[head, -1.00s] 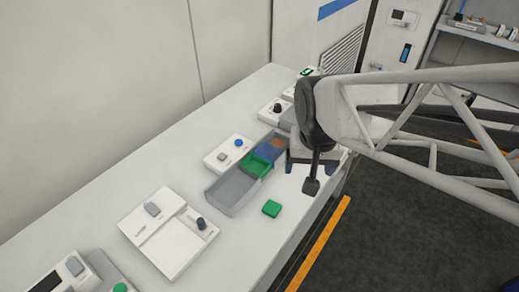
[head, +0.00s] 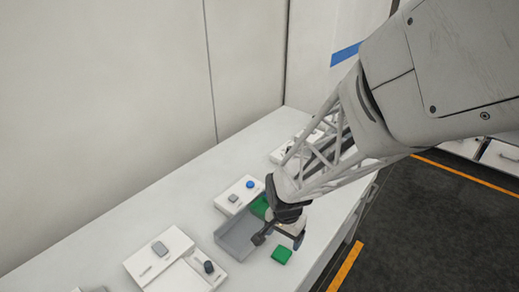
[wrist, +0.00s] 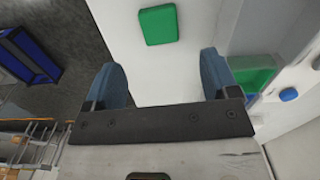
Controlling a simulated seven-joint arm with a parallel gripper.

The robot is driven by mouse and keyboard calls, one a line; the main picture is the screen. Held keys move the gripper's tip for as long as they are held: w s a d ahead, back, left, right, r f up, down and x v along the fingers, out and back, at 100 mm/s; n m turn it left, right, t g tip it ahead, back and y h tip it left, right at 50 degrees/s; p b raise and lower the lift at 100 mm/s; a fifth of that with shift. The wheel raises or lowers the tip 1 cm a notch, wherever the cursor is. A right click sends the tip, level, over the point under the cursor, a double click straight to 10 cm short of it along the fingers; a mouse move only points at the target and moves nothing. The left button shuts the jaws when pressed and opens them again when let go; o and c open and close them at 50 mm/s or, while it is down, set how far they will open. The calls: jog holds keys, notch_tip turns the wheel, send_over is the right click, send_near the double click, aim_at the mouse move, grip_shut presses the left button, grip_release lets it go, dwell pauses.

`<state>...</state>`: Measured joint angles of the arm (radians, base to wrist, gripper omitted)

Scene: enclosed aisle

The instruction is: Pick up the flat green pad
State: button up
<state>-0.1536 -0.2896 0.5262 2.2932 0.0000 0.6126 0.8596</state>
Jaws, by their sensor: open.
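The flat green pad (head: 282,256) lies on the white counter near its front edge, to the right of the grey tray. In the wrist view the pad (wrist: 158,25) lies on the white surface beyond the fingertips, roughly between the two fingers in line. My gripper (head: 279,236) is above the counter close to the pad, on its far side in the head view. In the wrist view my gripper (wrist: 158,82) has its two blue-grey fingers spread wide, with nothing between them. The pad is apart from the fingers.
A grey tray (head: 238,238) with a green compartment (head: 259,206) stands beside the pad, partly behind my gripper. White control boxes (head: 170,259) (head: 238,195) stand on the counter (head: 110,222). The counter's front edge is close to the pad, with dark floor (head: 430,230) beyond.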

aim_at(282, 253)
jog(key=shift+f, duration=1.3)
jog(key=shift+s+f, duration=0.1)
jog(key=shift+f, duration=2.5)
jog(key=shift+c, duration=0.3)
jog(key=c, duration=1)
